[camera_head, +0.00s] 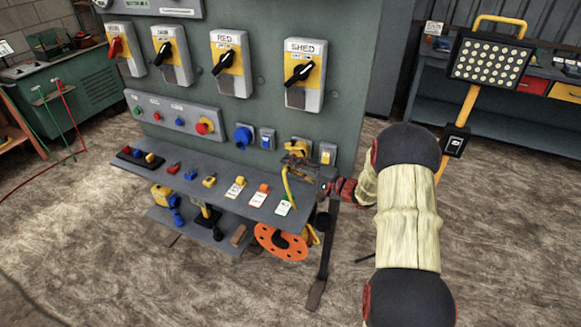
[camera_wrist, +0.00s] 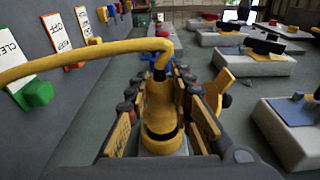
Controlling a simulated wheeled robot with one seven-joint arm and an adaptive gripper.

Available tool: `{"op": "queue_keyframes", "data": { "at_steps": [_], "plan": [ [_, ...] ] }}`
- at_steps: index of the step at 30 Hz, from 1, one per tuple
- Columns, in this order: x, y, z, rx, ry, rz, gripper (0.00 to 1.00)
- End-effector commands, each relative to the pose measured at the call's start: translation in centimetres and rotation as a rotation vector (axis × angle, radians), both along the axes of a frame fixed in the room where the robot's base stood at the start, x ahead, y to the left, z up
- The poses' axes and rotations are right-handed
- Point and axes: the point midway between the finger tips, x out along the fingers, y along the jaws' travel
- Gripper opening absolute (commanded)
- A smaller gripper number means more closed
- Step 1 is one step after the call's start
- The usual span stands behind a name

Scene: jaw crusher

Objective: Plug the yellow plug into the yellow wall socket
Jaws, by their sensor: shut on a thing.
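My gripper (camera_wrist: 162,120) is shut on the yellow plug (camera_wrist: 160,100), one finger on each side. The plug's yellow cable leaves its narrow end and curves to the left in the wrist view. The plug's wide end has a dark ring and sits low between the fingers. In the head view my gripper (camera_head: 297,167) is at the panel, right in front of the yellow wall socket (camera_head: 299,144) and overlapping it. The cable hangs from there to the shelf. I cannot tell whether the plug touches or enters the socket.
A blue socket (camera_head: 243,136) and a small blue switch (camera_head: 267,138) are left of the yellow socket; a yellow switch (camera_head: 327,154) is right. Isolator boxes (camera_head: 305,75) are above. The shelf (camera_head: 225,180) below bears tags and small plugs. A work lamp (camera_head: 490,60) stands at right.

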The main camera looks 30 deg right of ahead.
Motion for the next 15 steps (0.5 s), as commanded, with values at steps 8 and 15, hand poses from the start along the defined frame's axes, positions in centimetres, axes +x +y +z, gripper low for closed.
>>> {"op": "queue_keyframes", "data": {
  "at_steps": [8, 15],
  "plan": [
    [0.46, -0.60, -0.05, 0.000, -0.001, 0.000, 0.00],
    [0.58, -0.75, 0.01, -0.001, 0.000, 0.000, 0.00]
  ]
}}
